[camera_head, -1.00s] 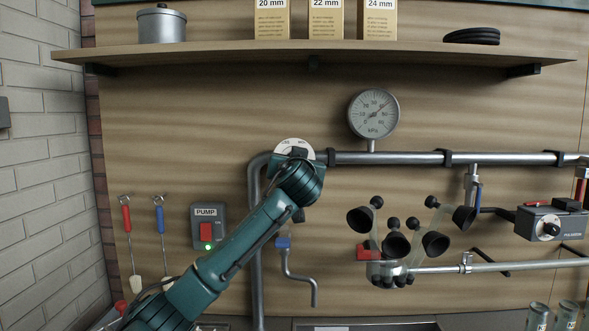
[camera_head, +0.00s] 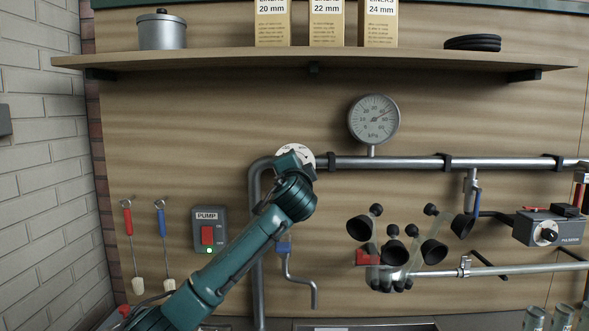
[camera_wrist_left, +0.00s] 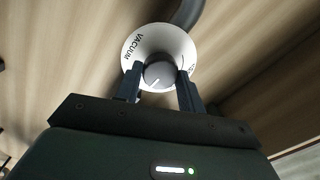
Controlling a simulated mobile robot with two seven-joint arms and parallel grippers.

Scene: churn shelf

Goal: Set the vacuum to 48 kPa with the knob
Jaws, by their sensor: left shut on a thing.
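The vacuum knob (camera_wrist_left: 159,74) is a dark round knob with a white mark, on a white dial plate (camera_wrist_left: 137,45) lettered VACUUM. In the wrist view my left gripper (camera_wrist_left: 160,82) has one finger on each side of the knob and is shut on it. In the head view the dial plate (camera_head: 309,153) is at the pipe's left bend, and my left gripper (camera_head: 294,158) covers the knob. The round kPa gauge (camera_head: 374,119) stands on the pipe to the right. Its needle points to the upper right, around the 40s; the exact value is too small to read.
A steel pipe (camera_head: 400,161) runs right from the dial. The pump switch box (camera_head: 209,229) with a green lamp is left of my arm. A cluster of black cups (camera_head: 396,250) hangs below the gauge. A shelf (camera_head: 230,59) with boxes and a pot is above.

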